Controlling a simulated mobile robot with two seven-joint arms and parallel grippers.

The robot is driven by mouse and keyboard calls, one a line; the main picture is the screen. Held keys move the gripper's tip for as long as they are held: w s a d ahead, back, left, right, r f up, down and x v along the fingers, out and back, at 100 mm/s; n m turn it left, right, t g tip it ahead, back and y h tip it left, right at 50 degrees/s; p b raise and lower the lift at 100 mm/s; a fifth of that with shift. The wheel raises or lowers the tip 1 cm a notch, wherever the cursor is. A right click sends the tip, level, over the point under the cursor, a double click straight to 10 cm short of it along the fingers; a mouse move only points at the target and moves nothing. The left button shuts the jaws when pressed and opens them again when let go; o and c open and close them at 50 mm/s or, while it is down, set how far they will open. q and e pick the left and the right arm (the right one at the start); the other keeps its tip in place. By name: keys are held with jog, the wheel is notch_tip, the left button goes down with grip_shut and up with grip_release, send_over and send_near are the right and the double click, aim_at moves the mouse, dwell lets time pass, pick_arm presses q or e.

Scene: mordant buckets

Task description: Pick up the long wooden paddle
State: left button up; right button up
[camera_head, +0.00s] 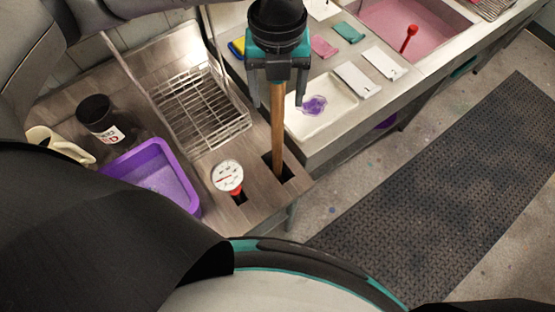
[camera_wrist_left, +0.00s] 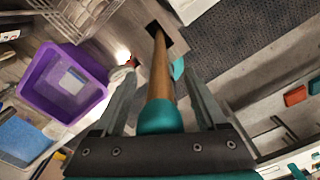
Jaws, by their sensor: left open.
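Gaps show between the handle and both fingers there. The gripper hides the handle's top in the head view. The paddle's lower end is hidden in the slot. My right gripper is not seen.
A white-faced dial with a red stem (camera_head: 228,177) stands in a slot beside the paddle. Left are a purple tub (camera_head: 150,168), a wire rack (camera_head: 205,110), a black jar (camera_head: 98,118) and a cream jug (camera_head: 58,146). A pink sink (camera_head: 420,30) lies right; a dark mat (camera_head: 440,190) covers the floor.

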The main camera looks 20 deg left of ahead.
pick_arm(q)
grip_shut()
dwell(0.6)
